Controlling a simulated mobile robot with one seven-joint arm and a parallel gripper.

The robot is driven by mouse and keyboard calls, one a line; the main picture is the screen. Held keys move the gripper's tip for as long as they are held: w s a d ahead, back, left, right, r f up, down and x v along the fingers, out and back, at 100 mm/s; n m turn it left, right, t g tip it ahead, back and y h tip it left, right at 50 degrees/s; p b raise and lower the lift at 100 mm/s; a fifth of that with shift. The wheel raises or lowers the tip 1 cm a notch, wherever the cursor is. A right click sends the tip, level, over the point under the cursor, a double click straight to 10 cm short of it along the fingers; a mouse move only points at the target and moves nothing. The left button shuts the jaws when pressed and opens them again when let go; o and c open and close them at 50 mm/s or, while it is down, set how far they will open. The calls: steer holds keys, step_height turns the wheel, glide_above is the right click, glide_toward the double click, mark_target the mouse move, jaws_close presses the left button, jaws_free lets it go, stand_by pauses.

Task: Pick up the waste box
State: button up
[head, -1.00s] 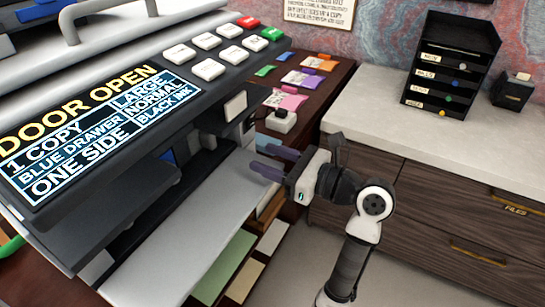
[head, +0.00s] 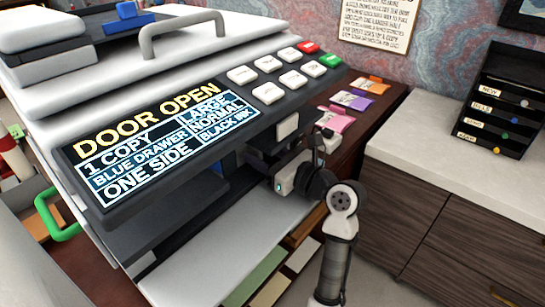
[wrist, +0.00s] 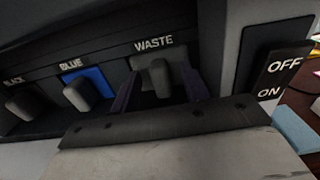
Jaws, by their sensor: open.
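The waste box (wrist: 157,72) shows in the wrist view as a dark grey handle under the white label "WASTE", in the copier's open front. My gripper (wrist: 158,90) is open, with one purple finger on each side of this handle. I cannot tell whether the fingers touch it. In the head view my gripper (head: 283,176) reaches into the copier's open bay, and its fingertips are hidden. The waste box is hidden in the head view.
In the wrist view a blue box (wrist: 84,90) and a black box (wrist: 24,104) sit left of the waste box. An OFF/ON switch (wrist: 276,75) is at the right. The copier's display (head: 165,140) reads "DOOR OPEN". The lowered white door (head: 228,245) lies below my gripper.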

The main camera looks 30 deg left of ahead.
jaws_close()
stand_by(0.3)
